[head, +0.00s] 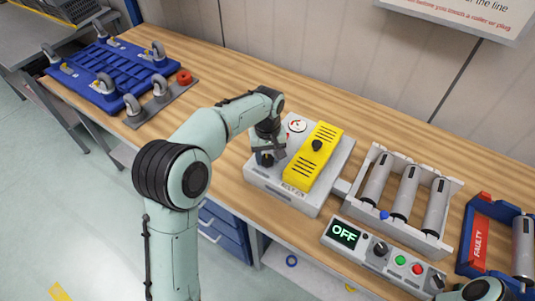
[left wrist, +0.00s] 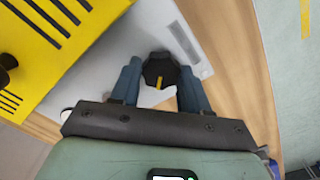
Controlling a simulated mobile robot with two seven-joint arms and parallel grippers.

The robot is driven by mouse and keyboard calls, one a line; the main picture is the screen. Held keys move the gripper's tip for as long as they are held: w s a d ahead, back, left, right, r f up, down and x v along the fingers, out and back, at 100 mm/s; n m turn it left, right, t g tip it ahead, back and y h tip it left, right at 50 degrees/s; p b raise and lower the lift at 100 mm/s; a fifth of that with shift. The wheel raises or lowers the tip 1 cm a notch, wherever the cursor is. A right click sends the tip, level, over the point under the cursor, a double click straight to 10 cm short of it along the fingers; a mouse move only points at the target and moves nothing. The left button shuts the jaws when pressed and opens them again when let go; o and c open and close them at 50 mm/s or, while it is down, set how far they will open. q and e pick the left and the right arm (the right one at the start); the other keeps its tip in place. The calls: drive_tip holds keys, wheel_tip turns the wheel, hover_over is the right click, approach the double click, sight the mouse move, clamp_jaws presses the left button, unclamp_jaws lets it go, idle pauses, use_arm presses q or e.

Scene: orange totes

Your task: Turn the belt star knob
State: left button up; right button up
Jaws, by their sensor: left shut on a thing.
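The star knob (left wrist: 160,72) is black with a yellow mark. It sits on the grey belt unit (head: 263,178), left of its yellow cover (head: 316,155). In the left wrist view it stands between the two blue-grey fingers of my left gripper (left wrist: 158,85). My left gripper (head: 266,157) points down over the knob and is shut on it. In the head view the gripper hides most of the knob. My right gripper does not show; only a bit of my right arm may show at the lower right edge.
A control box (head: 352,238) reading OFF stands in front, with dials and green and red buttons. A blue pallet (head: 108,72) with casters is at the left. Bare wood lies behind the unit.

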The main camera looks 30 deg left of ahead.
sight(268, 159)
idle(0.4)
use_arm(q)
drive_tip(key=o, duration=1.1)
drive_tip(key=shift+c, duration=0.2)
drive_tip(key=shift+r, duration=0.1)
wheel_tip(268, 159, up, 13)
drive_tip(key=p, duration=0.2)
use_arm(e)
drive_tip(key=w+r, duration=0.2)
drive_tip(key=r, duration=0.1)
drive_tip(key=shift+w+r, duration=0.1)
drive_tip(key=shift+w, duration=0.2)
